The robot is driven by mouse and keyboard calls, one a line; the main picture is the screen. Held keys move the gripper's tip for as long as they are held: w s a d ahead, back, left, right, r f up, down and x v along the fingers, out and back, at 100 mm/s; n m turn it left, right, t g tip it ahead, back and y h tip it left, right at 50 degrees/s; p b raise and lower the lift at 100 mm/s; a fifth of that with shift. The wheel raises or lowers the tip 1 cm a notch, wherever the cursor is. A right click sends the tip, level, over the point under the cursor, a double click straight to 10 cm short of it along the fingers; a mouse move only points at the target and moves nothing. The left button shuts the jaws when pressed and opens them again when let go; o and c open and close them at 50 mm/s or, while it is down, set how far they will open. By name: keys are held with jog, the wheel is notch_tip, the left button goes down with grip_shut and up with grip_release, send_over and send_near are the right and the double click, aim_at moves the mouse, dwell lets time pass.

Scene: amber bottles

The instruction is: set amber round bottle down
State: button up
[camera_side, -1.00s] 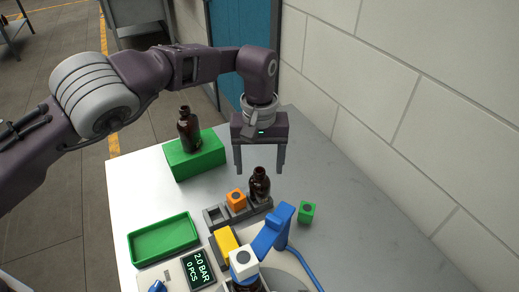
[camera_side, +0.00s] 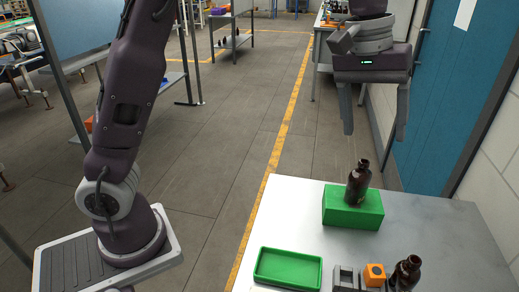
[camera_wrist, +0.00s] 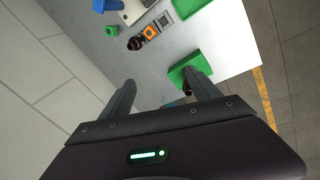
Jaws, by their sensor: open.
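One amber round bottle (camera_side: 359,183) stands upright on a green block (camera_side: 352,211) near the table's far edge. Another amber bottle (camera_side: 405,273) stands at the grey rack beside an orange cube, cut by the picture's lower edge. My gripper (camera_side: 374,136) is open and empty, held high, apart from both bottles. Its two spread fingers also show in the wrist view (camera_wrist: 160,84). The pictures do not tell which bottle is meant.
An empty green tray (camera_side: 288,266) lies left of the grey rack (camera_side: 346,279), which holds the orange cube (camera_side: 375,274). A small green cube (camera_wrist: 111,31) stands near the rack. A wall and blue door (camera_side: 448,105) rise at the right. The table right of the block is clear.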

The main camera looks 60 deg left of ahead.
jog(key=s+a+r+m+t, duration=0.1)
jog(key=s+a, duration=0.3)
jog(key=s, duration=0.6)
jog(key=s+a+r+m+t, duration=0.2)
jog(key=s+a, duration=0.3)
jog(key=s, duration=0.4)
jog(key=s+a+f+m+y, duration=0.1)
jog(key=s+f+y, duration=0.1)
jog(key=s+f, duration=0.4)
jog(key=shift+s+a+m+t, duration=0.3)
jog(key=shift+s+a+t, duration=0.1)
jog(key=shift+s, duration=0.75)
